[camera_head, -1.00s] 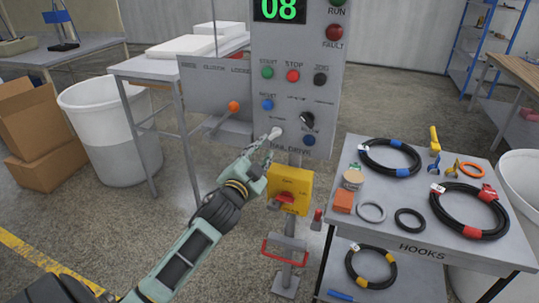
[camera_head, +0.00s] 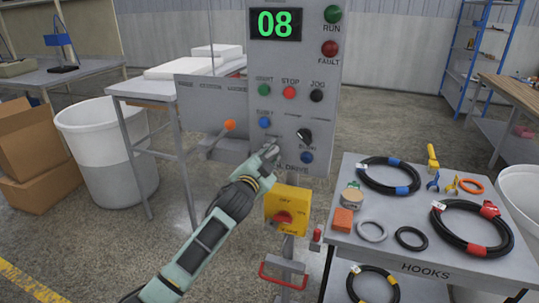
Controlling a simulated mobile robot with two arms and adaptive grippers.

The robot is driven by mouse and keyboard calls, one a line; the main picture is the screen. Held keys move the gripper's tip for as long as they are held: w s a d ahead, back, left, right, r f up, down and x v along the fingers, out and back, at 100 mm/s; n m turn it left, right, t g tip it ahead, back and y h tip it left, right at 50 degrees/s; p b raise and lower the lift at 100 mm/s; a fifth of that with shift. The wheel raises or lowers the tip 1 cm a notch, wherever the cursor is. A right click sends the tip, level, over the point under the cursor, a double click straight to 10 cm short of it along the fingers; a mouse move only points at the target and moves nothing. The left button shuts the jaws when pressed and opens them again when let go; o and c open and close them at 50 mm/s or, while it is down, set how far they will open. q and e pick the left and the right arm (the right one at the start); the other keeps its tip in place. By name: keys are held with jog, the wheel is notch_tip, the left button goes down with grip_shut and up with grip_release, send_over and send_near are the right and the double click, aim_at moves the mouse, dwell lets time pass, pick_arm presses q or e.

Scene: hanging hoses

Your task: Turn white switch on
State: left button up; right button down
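The grey control panel (camera_head: 285,75) stands upright in the middle, with a green "08" display (camera_head: 276,24). My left gripper (camera_head: 271,149) is at the lower part of the panel, below the blue button (camera_head: 265,122) and left of the black rotary knob (camera_head: 304,135). The white switch is not clearly visible; my gripper covers the spot where it sits. I cannot tell whether the fingers touch or hold it, or its position. My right gripper is out of view.
A yellow box with a red rotary handle (camera_head: 285,217) is below the panel, close to my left forearm. An orange-knobbed lever (camera_head: 230,124) sticks out at left. The hose table (camera_head: 425,268) stands at right, a white bin (camera_head: 105,150) at left.

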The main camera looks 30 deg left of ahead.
pick_arm(q)
jog(key=shift+w, duration=0.1)
jog(key=shift+c, duration=0.3)
grip_shut()
jog(key=shift+m, duration=0.3)
jog(key=m+p, duration=0.2)
jog(key=m, duration=0.1)
jog(key=shift+m, duration=0.3)
jog(key=shift+m+p, duration=0.9)
jog(key=shift+m, duration=1.4)
jog(key=shift+o, duration=0.3)
grip_release()
